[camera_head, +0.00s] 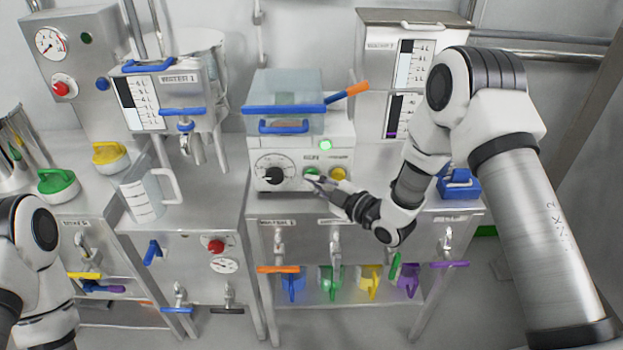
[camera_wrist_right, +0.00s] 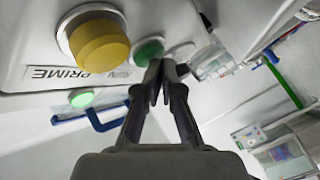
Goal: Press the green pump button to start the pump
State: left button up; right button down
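The green pump button (camera_head: 311,172) is on the front of a white pump unit (camera_head: 290,205) on the middle bench, between a black dial and a yellow button (camera_head: 338,174). My right gripper (camera_head: 318,182) is at the green button, its fingertips just in front of it. In the right wrist view the fingertips (camera_wrist_right: 160,70) are together with nothing between them, overlapping the edge of the green button (camera_wrist_right: 148,50). I cannot tell whether they touch it. The yellow button (camera_wrist_right: 98,42) sits beside it, by a PRIME label. Part of my left arm shows at lower left, its gripper out of view.
A green lamp (camera_head: 325,145) glows on the unit above the buttons. A clear blue-rimmed tank (camera_head: 288,90) with an orange-tipped lever (camera_head: 357,88) stands above. A clear jug (camera_head: 146,195) stands to the left. Coloured valve handles (camera_head: 278,269) line the bench front.

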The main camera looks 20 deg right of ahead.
jog(key=shift+s+a+f, duration=0.1)
jog(key=shift+s+a, duration=0.05)
jog(key=shift+s, duration=0.15)
jog(key=s, duration=0.1)
jog(key=s+a, duration=0.1)
jog(key=s, duration=0.3)
jog(key=shift+a, duration=0.25)
